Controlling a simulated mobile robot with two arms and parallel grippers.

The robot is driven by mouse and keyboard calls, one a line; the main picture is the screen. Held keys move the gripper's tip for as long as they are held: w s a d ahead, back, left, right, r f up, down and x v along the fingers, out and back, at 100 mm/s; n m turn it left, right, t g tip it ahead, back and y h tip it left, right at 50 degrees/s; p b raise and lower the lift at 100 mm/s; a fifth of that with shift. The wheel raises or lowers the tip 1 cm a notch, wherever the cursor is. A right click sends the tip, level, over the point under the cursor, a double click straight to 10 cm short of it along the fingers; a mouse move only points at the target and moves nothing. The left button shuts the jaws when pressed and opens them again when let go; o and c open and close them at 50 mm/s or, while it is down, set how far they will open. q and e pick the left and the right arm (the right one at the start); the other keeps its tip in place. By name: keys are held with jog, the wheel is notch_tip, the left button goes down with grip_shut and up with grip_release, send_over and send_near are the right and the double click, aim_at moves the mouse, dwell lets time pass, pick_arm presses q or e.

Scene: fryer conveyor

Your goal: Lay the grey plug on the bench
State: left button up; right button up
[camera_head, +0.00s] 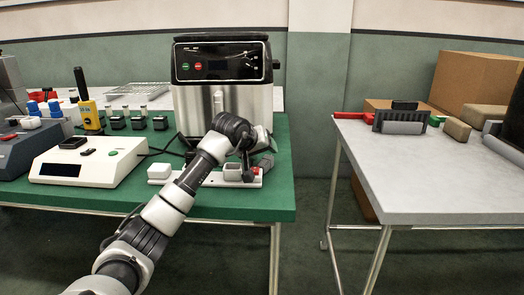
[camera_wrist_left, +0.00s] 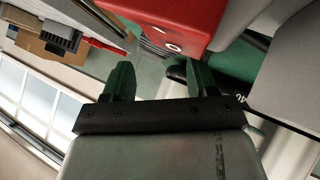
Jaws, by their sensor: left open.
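A white base (camera_head: 212,181) with small parts on it lies at the front right of the green bench (camera_head: 185,203). On it I see a small grey box (camera_head: 232,173) and a red part (camera_head: 256,171), with a dark grey piece (camera_head: 264,160) beside it. I cannot tell for sure which of these is the grey plug. My left gripper (camera_head: 247,165) points down over this base, partly hidden by its own wrist. In the left wrist view its two fingers (camera_wrist_left: 158,80) are apart with nothing between them. A red block (camera_wrist_left: 165,18) shows large just beyond the fingertips. My right gripper is not in view.
A steel fryer (camera_head: 220,68) stands behind my left arm. A white device (camera_head: 88,160) and a yellow tool (camera_head: 89,113) are on the left. A grey table (camera_head: 430,175) stands at the right across a gap, with a dark fixture (camera_head: 402,116) and boxes.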

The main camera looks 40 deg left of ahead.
pick_arm(q)
jog(key=p+v, duration=0.1)
jog(key=v, duration=0.9)
jog(key=shift+s+r, duration=0.25)
jog(key=shift+s, duration=0.05)
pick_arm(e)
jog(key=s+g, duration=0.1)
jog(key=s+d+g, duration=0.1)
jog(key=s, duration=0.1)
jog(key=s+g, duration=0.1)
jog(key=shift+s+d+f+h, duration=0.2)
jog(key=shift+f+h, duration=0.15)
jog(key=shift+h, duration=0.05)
